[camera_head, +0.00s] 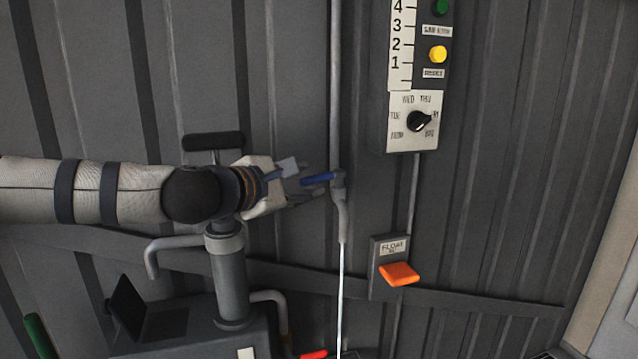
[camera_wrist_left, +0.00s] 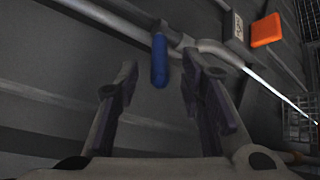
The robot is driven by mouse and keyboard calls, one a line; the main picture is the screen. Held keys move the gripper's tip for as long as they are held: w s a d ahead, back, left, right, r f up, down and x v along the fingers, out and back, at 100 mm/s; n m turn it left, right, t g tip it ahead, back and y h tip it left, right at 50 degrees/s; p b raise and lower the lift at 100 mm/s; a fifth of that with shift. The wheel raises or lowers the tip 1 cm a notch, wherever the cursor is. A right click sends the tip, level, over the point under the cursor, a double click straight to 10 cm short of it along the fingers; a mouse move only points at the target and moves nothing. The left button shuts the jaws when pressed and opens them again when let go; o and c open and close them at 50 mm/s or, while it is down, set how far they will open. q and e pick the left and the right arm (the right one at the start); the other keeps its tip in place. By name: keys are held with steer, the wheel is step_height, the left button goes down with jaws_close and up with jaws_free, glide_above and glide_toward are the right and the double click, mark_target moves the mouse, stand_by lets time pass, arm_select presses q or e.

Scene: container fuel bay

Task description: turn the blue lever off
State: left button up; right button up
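The blue lever (camera_head: 318,179) sticks out to the left from a valve on the thin vertical pipe (camera_head: 337,90) in the head view. My left gripper (camera_head: 302,180) reaches in from the left, with its fingers open at the lever's free end. In the left wrist view the blue lever (camera_wrist_left: 160,62) shows between and beyond the two open fingertips of my left gripper (camera_wrist_left: 160,80). I see a gap on both sides of it, and no finger clearly touches it. My right gripper is in neither view.
A panel with a dial (camera_head: 418,121) and yellow button (camera_head: 437,54) hangs at upper right. An orange flap switch (camera_head: 398,274) sits to the lower right. A grey pump post (camera_head: 230,280) with bent pipes stands below my left arm. A red handle (camera_head: 314,354) shows at the bottom.

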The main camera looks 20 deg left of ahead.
mark_target(311, 179)
arm_select(q)
steer(key=x, duration=0.5)
steer(key=shift+w+d, duration=0.1)
steer(key=shift+w, duration=0.1)
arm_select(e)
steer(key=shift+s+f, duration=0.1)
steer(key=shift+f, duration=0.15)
arm_select(q)
steer(key=shift+c, duration=0.3)
